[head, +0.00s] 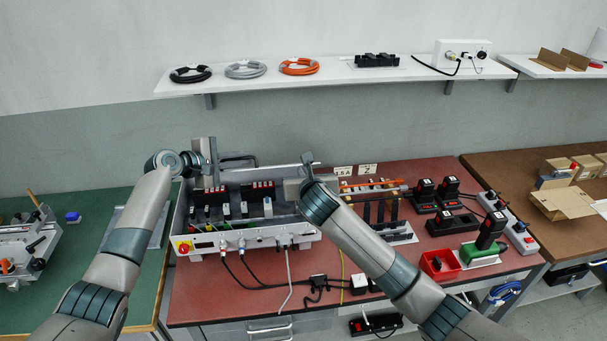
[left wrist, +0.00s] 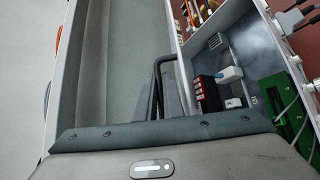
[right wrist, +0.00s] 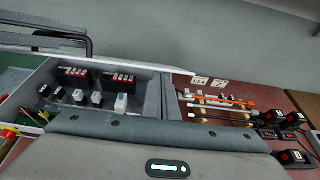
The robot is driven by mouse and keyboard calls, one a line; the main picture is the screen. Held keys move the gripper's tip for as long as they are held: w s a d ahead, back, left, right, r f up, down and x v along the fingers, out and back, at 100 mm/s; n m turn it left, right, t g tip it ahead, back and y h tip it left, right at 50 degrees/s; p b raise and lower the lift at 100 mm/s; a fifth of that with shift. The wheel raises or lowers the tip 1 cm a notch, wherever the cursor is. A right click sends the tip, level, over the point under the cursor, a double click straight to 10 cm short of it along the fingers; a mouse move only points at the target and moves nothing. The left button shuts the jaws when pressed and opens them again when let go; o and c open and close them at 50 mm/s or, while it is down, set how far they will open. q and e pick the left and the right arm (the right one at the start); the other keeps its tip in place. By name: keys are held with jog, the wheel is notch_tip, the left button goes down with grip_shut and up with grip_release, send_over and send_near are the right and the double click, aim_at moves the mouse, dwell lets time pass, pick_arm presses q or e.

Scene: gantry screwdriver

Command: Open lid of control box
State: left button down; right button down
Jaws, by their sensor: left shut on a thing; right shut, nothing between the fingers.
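The control box (head: 210,242) is a grey metal case on the red-brown bench, with a red-and-yellow switch on its front. Its lid (head: 262,173) is raised at the back, and the components inside are exposed. My right gripper (head: 307,160) is shut and empty by the lid's right end.
Black and grey cables hang from the box front. A wall shelf (head: 335,75) with cable coils runs above. A green bench (head: 90,265) is at left.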

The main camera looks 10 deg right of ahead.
pick_arm(q)
jog(key=shift+f, duration=0.1)
jog(key=shift+d+f, duration=0.1)
jog(key=shift+f, duration=0.15)
pick_arm(e)
jog(key=shift+w+d+r, duration=0.2)
jog(key=shift+w+r, duration=0.45)
jog(key=shift+r, duration=0.3)
pick_arm(q)
jog(key=c, duration=2.2)
grip_release()
jog(key=shift+s+f, duration=0.1)
jog(key=shift+f, duration=0.05)
pick_arm(e)
jog(key=shift+r, duration=0.1)
jog(key=shift+a, duration=0.1)
pick_arm(q)
jog(key=shift+v, duration=1)
jog(key=v, duration=0.7)
jog(key=r+v, duration=0.1)
jog(key=v, duration=0.2)
jog(key=shift+w+r, duration=0.1)
jog(key=shift+w, duration=0.1)
pick_arm(e)
jog(key=shift+s+a+f, duration=0.1)
jog(key=shift+s+f, duration=0.05)
jog(key=shift+f, duration=0.1)
